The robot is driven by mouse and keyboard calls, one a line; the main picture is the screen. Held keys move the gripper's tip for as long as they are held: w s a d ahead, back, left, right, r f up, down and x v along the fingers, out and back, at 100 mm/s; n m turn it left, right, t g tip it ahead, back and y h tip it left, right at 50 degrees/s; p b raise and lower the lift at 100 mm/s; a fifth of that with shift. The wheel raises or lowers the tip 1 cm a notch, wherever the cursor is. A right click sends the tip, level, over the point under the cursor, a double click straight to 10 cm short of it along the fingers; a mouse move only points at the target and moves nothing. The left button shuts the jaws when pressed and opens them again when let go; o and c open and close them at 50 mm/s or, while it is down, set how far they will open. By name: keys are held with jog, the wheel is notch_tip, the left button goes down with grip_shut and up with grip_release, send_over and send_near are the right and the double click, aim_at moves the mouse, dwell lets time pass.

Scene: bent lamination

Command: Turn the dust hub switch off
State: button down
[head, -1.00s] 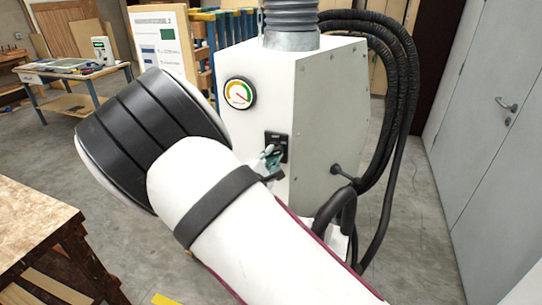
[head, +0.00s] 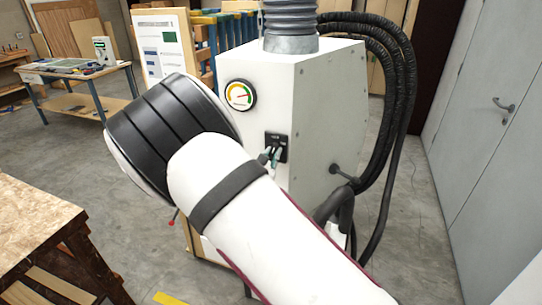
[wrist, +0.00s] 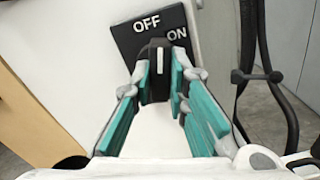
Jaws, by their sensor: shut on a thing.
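The dust hub (head: 262,75) is a white cabinet standing ahead of me. Its switch plate (head: 276,141) is black and sits on the front face below the gauge. In the wrist view the plate (wrist: 124,36) reads OFF at upper left and ON at right. The black switch knob (wrist: 158,82) has a white line that points up, roughly between the two words. My gripper (wrist: 160,74) has its teal-padded fingers on both sides of the knob, shut on it. In the head view my gripper (head: 271,156) is small and partly hidden behind my arm.
A round gauge (head: 239,95) is above the switch. A wooden workbench (head: 32,220) stands at front left. Grey doors (head: 485,130) are at the right, with open floor between.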

jog(key=shift+n, duration=1.7)
jog(key=c, duration=1.6)
grip_release()
jog(key=shift+o, duration=0.2)
jog(key=v, duration=1.2)
